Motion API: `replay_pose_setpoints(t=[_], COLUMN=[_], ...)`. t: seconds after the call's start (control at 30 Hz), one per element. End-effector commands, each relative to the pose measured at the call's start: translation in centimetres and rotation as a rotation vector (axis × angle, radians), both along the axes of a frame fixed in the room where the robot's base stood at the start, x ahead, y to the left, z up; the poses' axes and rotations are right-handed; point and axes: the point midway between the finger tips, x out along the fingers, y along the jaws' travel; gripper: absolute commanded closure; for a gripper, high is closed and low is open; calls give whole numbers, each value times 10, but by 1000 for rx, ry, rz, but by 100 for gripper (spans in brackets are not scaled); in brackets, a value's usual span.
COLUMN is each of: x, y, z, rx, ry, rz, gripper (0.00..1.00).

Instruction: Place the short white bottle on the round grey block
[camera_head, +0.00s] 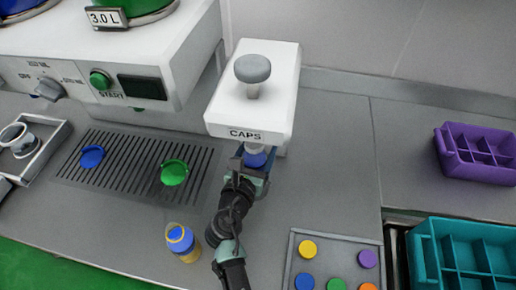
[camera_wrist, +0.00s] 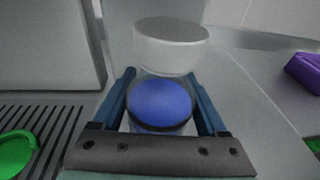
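My gripper (camera_head: 256,172) is at the front of the CAPS machine, its fingers on both sides of a short bottle. In the wrist view the bottle (camera_wrist: 160,104) has a round blue top face and a pale, see-through rim; its lower body is hidden by my gripper. It looks held upright between the fingers. In the head view the block is mostly hidden under the machine's white head.
The CAPS machine (camera_head: 252,115) has a grey knob on top. A yellow and blue bottle (camera_head: 183,243) stands left of my arm. A slotted grate with blue and green discs lies left. A tray of coloured discs (camera_head: 291,262), a teal crate (camera_head: 418,262) and a purple crate (camera_head: 450,165) are right.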

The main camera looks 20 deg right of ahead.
Motion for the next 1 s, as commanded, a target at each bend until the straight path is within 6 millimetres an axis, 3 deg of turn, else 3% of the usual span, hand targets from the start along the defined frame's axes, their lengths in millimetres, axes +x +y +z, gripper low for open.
replay_pose_setpoints(t=[0.03, 0.1, 0.13, 0.47, 1.0], x=[0, 0, 0, -3, -78], y=[0, 0, 0, 3, 66], z=[0, 0, 0, 4, 23], rx=[0, 0, 0, 0, 1], ry=[0, 0, 0, 0, 0], rz=[0, 0, 0, 1, 3], gripper=[14, 1, 0, 0, 0])
